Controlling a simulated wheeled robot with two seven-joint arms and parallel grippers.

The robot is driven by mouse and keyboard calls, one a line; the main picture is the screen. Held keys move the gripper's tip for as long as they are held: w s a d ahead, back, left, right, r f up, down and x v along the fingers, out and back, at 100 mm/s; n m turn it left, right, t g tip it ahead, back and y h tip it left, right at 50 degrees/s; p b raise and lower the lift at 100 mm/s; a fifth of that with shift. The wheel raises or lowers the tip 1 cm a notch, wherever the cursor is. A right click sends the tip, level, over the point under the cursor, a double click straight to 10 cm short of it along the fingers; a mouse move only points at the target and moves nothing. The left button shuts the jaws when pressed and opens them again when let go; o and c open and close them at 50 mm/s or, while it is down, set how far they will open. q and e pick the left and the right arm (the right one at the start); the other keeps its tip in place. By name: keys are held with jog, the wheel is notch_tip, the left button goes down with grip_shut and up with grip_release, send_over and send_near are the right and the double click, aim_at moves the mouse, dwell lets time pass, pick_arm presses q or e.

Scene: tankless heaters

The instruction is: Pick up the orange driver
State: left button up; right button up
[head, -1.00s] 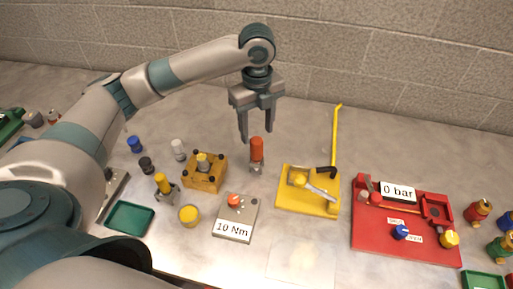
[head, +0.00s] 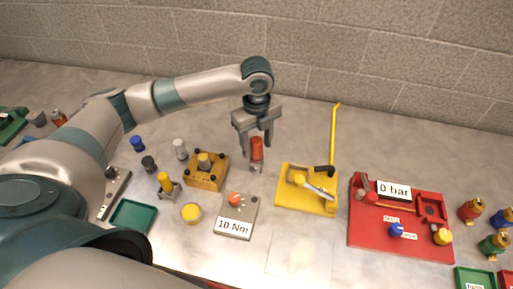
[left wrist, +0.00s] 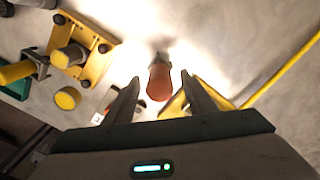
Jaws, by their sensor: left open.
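The orange driver (head: 257,149) stands upright on the bench, its orange handle on top, behind the grey 10 Nm box. My left gripper (head: 257,162) is above and around it, pointing down, with a finger on either side of the handle. In the left wrist view the orange handle (left wrist: 160,82) shows between the two open fingers (left wrist: 162,88), with a gap to each side. The driver's lower part is mostly hidden in that view. My right gripper is not in view.
A wooden block with bolts (head: 206,171) stands left of the driver. The grey 10 Nm box (head: 237,214) is in front. A yellow plate with a lever (head: 308,203) and a red 0 bar panel (head: 373,232) stand to the right. The bench behind the driver is clear.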

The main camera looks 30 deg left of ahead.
pick_arm(q)
jog(key=shift+f+p, duration=0.4)
jog(key=shift+f, duration=1.1)
jog(key=shift+r, duration=0.1)
jog(key=c, duration=1.1)
